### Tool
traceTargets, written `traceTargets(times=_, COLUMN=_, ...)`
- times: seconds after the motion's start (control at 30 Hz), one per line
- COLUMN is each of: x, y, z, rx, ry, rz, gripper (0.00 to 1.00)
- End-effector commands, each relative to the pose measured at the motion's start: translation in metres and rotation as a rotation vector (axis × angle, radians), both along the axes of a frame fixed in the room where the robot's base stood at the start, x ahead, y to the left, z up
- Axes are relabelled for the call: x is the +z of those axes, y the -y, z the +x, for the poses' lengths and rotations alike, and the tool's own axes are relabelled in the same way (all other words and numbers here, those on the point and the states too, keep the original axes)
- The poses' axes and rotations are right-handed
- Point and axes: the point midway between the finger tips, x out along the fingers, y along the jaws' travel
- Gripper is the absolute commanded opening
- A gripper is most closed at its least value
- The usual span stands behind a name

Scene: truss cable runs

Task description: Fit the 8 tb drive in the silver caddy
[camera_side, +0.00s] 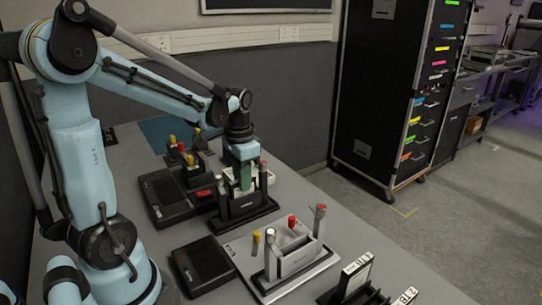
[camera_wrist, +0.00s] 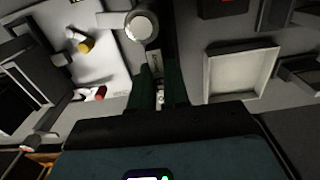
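The silver caddy (camera_side: 296,258) stands on a pale plate in the side view, with several posts around it capped in yellow, red and grey. My gripper (camera_side: 244,184), with green fingers, is down at a black caddy (camera_side: 246,208) behind the silver one. In the wrist view its two dark green fingers (camera_wrist: 161,92) are close together, with a narrow pale strip between them. I cannot tell whether they grip a drive.
A flat black box (camera_side: 201,266) lies left of the silver caddy. Another black box (camera_side: 165,196) lies behind it, beside a unit with coloured posts. A pale open tray (camera_wrist: 241,73) shows at the right of the wrist view. Grey tabletop is bare between these things.

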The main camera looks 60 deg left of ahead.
Motion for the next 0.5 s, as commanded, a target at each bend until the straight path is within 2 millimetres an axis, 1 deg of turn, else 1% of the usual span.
traceTargets(times=0.17, x=0.001, y=0.000, z=0.000, rx=0.000, ry=0.000, rz=0.000, gripper=0.00)
traceTargets(times=0.5, x=0.016, y=0.000, z=0.000, rx=0.000, ry=0.000, rz=0.000, gripper=0.00)
